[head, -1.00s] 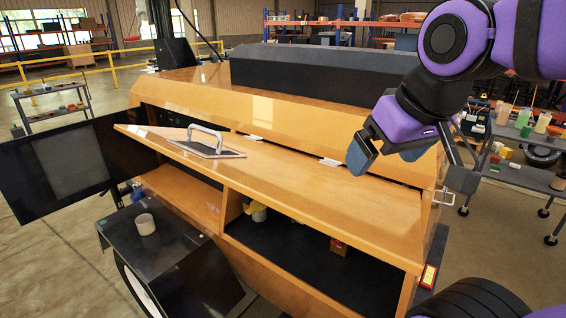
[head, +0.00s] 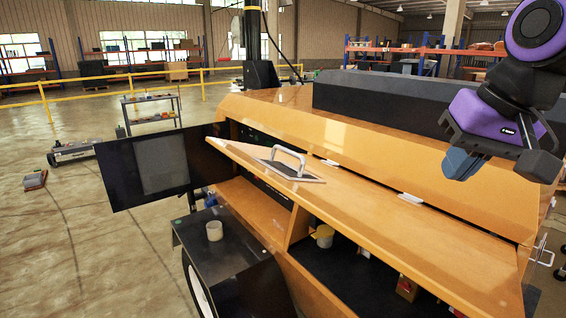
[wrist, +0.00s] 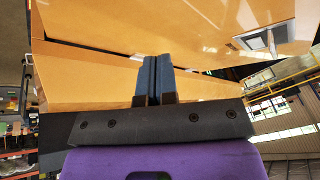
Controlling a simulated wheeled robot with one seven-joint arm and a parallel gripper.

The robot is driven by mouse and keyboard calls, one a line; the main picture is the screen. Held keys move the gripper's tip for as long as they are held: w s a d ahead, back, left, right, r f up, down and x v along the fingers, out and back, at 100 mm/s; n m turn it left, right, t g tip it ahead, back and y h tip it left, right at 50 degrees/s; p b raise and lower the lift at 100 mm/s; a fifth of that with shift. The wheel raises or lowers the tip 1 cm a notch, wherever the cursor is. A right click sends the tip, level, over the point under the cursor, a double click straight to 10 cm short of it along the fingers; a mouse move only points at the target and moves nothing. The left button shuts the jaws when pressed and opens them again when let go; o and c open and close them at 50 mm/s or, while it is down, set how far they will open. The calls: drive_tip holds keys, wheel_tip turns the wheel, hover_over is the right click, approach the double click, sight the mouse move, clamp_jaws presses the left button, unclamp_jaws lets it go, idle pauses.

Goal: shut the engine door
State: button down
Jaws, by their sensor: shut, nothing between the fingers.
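The orange light tower cabinet (head: 330,135) has a long top-hinged engine door (head: 380,215) that stands raised, showing the compartment below. A grey handle (head: 290,157) sits on a dark plate on the door, and that plate also shows at the upper right of the wrist view (wrist: 262,38). My gripper (head: 457,168) is shut and empty, above the right part of the cabinet and apart from the handle. In the wrist view its blue fingers (wrist: 154,75) are together in front of the orange panels.
A black side panel (head: 150,170) stands swung open at the left. A dark fender box (head: 225,245) with a pale cup (head: 214,230) on it stands at the front left. Small items lie inside the compartment.

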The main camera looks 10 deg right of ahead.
drive_tip(key=w+a+r+m+g+y, duration=0.25)
drive_tip(key=w+a+r+m, duration=0.3)
drive_tip(key=w+a, duration=0.3)
drive_tip(key=m+g, duration=0.4)
approach(268, 174)
drive_tip(key=shift+h, duration=0.25)
drive_tip(key=x, duration=0.7)
drive_tip(key=shift+s+a+f, duration=0.1)
drive_tip(key=shift+a+f, duration=0.15)
